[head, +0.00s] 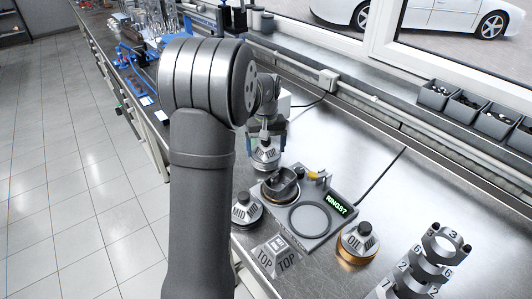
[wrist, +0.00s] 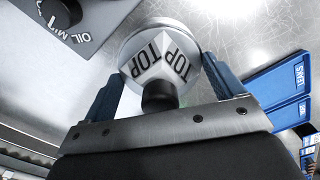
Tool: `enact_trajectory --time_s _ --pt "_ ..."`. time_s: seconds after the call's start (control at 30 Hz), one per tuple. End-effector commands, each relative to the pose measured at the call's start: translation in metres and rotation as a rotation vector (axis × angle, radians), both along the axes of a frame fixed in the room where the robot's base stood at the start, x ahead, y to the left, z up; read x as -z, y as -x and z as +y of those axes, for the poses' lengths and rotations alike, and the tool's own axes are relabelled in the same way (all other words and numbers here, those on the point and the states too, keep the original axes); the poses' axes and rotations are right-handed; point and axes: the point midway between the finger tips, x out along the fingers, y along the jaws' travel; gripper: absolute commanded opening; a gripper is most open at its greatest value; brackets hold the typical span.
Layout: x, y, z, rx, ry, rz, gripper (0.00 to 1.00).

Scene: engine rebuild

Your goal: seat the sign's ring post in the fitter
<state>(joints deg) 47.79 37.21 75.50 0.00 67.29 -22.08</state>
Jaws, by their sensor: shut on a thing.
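The ring post marked TOP (head: 265,157) has a silver faceted top and a black knob. My gripper (head: 267,143) is shut on it and holds it just behind the fitter (head: 318,238). In the wrist view the TOP post (wrist: 158,50) sits between the two blue fingers. The MID post (head: 246,209) is left of the fitter; the OIL post (head: 358,241) is right.
A stack of numbered grey rings (head: 432,262) stands at the right front. Grey bins (head: 478,112) line the window ledge. In the wrist view blue trays (wrist: 282,85) lie at the right and a grey panel (wrist: 92,22) with a black knob at upper left.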

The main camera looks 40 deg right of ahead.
Motion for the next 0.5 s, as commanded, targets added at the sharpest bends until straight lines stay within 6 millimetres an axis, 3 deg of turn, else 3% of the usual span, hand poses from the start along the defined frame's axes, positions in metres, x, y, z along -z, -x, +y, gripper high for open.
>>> enact_trajectory --time_s 0.2,0.37,0.5 --pt "-0.047 -0.001 -0.001 0.000 0.004 -0.004 0.54" --pt "-0.072 0.001 -0.001 0.003 0.004 -0.003 0.54" --pt "-0.087 0.021 -0.004 0.041 0.002 -0.002 0.54"
